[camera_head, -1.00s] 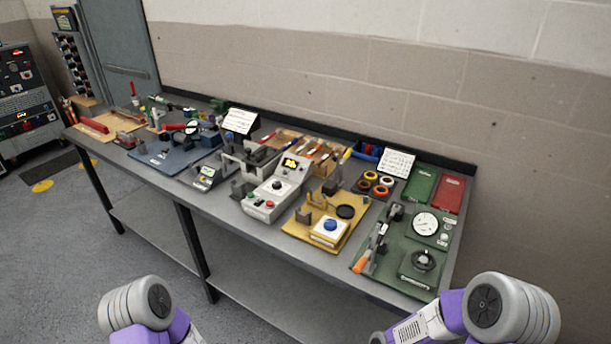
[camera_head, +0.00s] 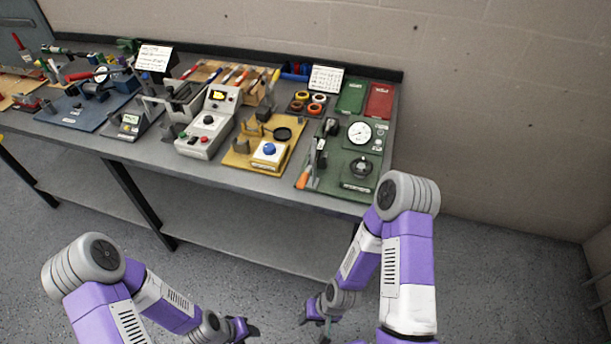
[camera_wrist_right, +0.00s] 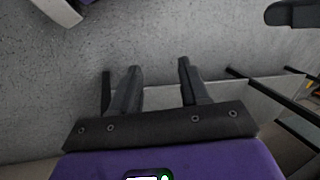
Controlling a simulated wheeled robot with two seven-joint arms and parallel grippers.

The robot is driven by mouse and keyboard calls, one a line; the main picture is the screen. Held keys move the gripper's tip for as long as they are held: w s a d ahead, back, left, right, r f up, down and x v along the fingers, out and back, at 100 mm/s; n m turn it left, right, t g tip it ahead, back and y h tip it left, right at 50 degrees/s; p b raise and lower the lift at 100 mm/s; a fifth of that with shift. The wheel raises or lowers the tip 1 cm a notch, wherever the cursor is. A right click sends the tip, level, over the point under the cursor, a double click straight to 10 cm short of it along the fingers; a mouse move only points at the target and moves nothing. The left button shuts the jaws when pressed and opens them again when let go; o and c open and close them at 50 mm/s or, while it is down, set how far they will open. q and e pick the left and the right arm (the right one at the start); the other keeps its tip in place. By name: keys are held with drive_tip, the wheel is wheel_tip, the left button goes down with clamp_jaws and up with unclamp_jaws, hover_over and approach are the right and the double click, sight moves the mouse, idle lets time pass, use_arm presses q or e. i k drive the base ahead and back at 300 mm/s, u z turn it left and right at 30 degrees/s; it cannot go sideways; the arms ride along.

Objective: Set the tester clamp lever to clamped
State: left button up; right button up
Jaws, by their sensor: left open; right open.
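The green tester board (camera_head: 328,183) lies at the right end of the bench, with a round white dial gauge and a black knob. A clamp lever with an orange handle (camera_head: 303,178) is at its front left edge, the handle pointing toward the front; its exact setting is too small to tell. My left gripper (camera_head: 247,331) is low in front of the bench, small in view and empty. My right gripper (camera_head: 312,314) is also below the bench top, away from the board. In the right wrist view its two fingers (camera_wrist_right: 157,82) are apart with nothing between them.
Left of the green board are a yellow board (camera_head: 237,159) with a blue button, a grey control box (camera_head: 197,145) and a blue board (camera_head: 72,117). Open floor lies before the bench.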

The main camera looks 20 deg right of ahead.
sight(300, 183)
drive_tip(key=k, duration=1.35)
drive_tip(key=z, duration=0.7)
drive_tip(key=i, duration=1.55)
drive_tip(key=u, duration=0.85)
